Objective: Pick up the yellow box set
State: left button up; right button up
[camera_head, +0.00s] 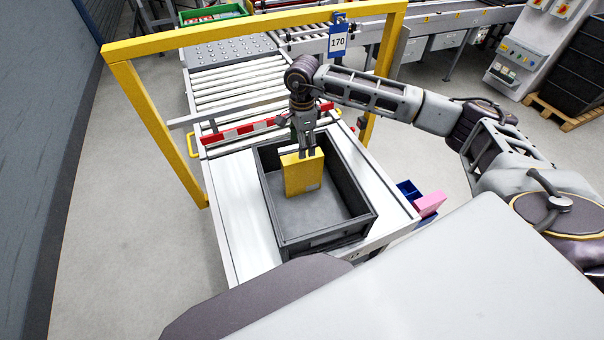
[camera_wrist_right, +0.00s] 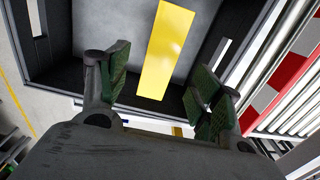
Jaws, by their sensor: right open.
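A yellow box (camera_head: 303,178) is inside a dark grey crate (camera_head: 322,238), towards the crate's far end. It looks upright. My right gripper (camera_head: 305,150) reaches down from above, at the top of the box. In the right wrist view, the yellow box (camera_wrist_right: 167,50) shows as a long yellow face lying between the two green-padded fingers. The right gripper (camera_wrist_right: 158,88) is open, with a visible gap between each finger and the box. My left gripper is not in view.
The crate stands on a white conveyor end (camera_head: 235,222) under a yellow frame (camera_head: 150,115). A red-and-white striped bar (camera_head: 240,132) runs behind the crate. A pink box (camera_head: 430,204) and blue bin (camera_head: 408,190) are to the right. The crate's near floor is clear.

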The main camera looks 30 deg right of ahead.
aim_at(302, 167)
jog(key=shift+f+p, duration=0.55)
jog(key=shift+f, duration=3.1)
jog(key=shift+f, duration=0.1)
jog(key=shift+f+p, duration=0.5)
jog(key=shift+f, duration=0.35)
jog(key=shift+f+p, duration=0.4)
jog(key=shift+f, duration=1.25)
jog(key=shift+w, duration=0.1)
jog(key=c, duration=1.4)
